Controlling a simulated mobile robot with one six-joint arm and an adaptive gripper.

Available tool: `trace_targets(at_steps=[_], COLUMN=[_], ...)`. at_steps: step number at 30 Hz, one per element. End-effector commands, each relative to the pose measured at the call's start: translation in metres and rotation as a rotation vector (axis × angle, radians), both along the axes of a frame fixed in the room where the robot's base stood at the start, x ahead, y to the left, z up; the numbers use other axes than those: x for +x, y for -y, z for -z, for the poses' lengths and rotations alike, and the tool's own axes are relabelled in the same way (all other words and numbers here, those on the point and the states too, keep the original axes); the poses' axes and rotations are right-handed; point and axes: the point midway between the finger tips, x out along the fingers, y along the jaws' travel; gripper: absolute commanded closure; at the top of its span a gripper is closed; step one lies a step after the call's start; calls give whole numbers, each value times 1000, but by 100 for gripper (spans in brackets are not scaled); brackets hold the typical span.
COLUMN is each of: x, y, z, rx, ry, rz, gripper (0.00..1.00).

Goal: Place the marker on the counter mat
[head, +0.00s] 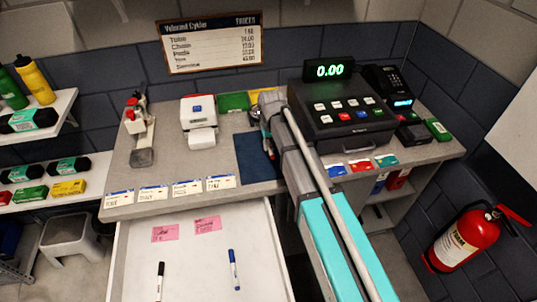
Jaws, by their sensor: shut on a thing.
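The dark blue counter mat (254,166) lies on the grey counter, left of the cash register. My gripper (267,140) is over the mat's right part, and my arm hides much of it. It is shut on a thin thing with a bit of red, which I take to be the marker; its shape is mostly hidden. I cannot tell whether it touches the mat. A black marker (160,281) and a blue marker (234,269) lie in the open white drawer (198,270) below the counter.
The cash register (341,114) stands close to the right of my arm. A white card printer (199,122) and green and yellow trays (233,101) stand left of and behind the mat. Price labels (187,187) line the counter's front edge.

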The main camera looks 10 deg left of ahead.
Motion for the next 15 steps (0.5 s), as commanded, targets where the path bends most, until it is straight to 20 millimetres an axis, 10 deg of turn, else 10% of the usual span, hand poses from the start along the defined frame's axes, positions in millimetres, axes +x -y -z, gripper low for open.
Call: trace_targets(at_steps=[15], x=[4], y=[-1], z=[6], rx=[0], ry=[0], rz=[-1], gripper=[100])
